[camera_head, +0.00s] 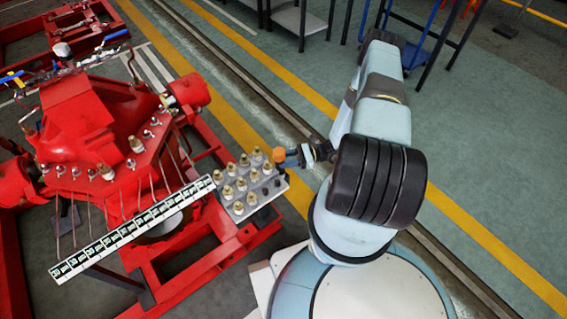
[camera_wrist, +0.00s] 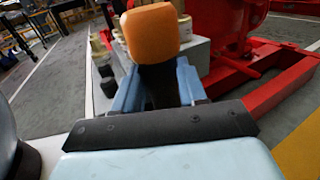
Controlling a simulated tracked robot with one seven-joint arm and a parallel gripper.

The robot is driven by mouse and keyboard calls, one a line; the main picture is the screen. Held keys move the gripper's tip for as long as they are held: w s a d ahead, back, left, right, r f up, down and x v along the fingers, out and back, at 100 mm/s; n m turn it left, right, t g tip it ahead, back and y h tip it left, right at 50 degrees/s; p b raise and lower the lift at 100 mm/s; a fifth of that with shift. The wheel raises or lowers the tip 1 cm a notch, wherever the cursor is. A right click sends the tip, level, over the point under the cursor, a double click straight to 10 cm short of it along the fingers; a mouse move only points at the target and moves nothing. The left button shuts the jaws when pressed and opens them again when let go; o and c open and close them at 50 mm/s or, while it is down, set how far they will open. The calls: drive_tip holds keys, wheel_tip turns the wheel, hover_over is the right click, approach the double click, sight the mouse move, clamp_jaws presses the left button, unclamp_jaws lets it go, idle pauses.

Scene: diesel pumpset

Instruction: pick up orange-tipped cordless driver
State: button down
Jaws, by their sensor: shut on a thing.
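The orange-tipped cordless driver (camera_head: 279,155) shows in the head view as a small orange end just right of the grey tray of brass fittings. In the wrist view its orange block-like tip (camera_wrist: 151,32) fills the top middle, with a dark body below it between the blue fingers. My gripper (camera_head: 306,154) reaches in from the right and is shut on the driver. The fingers also show in the wrist view (camera_wrist: 158,88). The lower part of the driver is mostly hidden by the gripper.
The grey tray (camera_head: 238,208) holds several brass fittings close to the left of my gripper. A long numbered strip (camera_head: 130,230) runs beside it. The red pumpset (camera_head: 95,125) on its red frame (camera_head: 255,235) fills the left. Open floor (camera_head: 255,70) lies behind.

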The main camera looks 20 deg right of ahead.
wheel_tip(320, 180, up, 27)
drive_tip(key=shift+f, duration=0.15)
idle(0.4)
idle(0.3)
